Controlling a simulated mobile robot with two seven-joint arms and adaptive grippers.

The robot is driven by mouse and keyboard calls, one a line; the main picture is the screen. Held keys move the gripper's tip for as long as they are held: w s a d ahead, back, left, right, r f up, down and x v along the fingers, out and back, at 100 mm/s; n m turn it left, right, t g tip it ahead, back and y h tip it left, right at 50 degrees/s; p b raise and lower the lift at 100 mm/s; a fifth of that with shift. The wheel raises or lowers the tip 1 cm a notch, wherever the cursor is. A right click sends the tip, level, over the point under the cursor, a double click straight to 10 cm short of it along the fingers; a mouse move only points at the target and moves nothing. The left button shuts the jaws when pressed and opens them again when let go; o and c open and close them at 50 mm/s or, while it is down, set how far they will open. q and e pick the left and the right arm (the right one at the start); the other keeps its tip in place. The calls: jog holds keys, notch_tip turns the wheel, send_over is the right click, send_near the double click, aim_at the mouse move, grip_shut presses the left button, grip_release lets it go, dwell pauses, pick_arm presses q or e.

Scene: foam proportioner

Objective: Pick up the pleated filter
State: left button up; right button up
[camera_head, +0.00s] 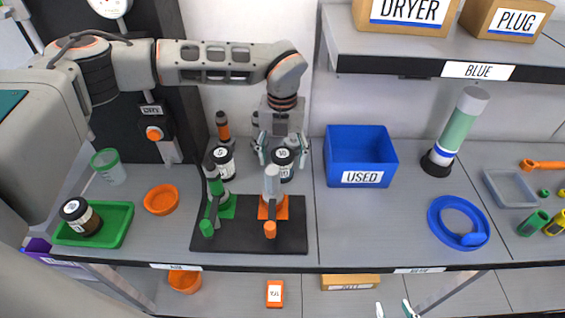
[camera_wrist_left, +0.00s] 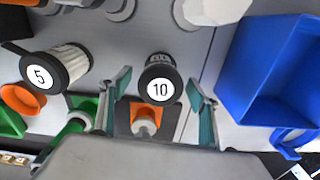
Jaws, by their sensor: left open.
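My left gripper (camera_head: 281,152) is open and comes down over a black-capped cartridge marked 10 (camera_head: 283,166). In the left wrist view its fingers (camera_wrist_left: 159,80) stand on either side of this cartridge (camera_wrist_left: 160,90), apart from it; its body is mostly hidden under the cap. A second black-capped cartridge, marked 5 (camera_wrist_left: 40,76), lies to the left in that view and shows a white body with fine lengthwise ridges, like pleats. In the head view this cartridge (camera_head: 223,163) stands left of my gripper.
A black plate (camera_head: 250,243) in front carries a green-handled valve (camera_head: 213,190) and an orange-based one (camera_head: 272,190). A blue bin marked USED (camera_head: 361,150) stands right. A green tray (camera_head: 122,226) holds a dark jar (camera_head: 80,215). A shelf (camera_head: 425,50) overhangs the right side.

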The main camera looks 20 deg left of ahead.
pick_arm(q)
jog(key=shift+f, duration=1.2)
jog(key=c, duration=1.2)
jog(key=shift+w, duration=0.1)
jog(key=shift+c, duration=0.2)
jog(key=shift+r, duration=0.15)
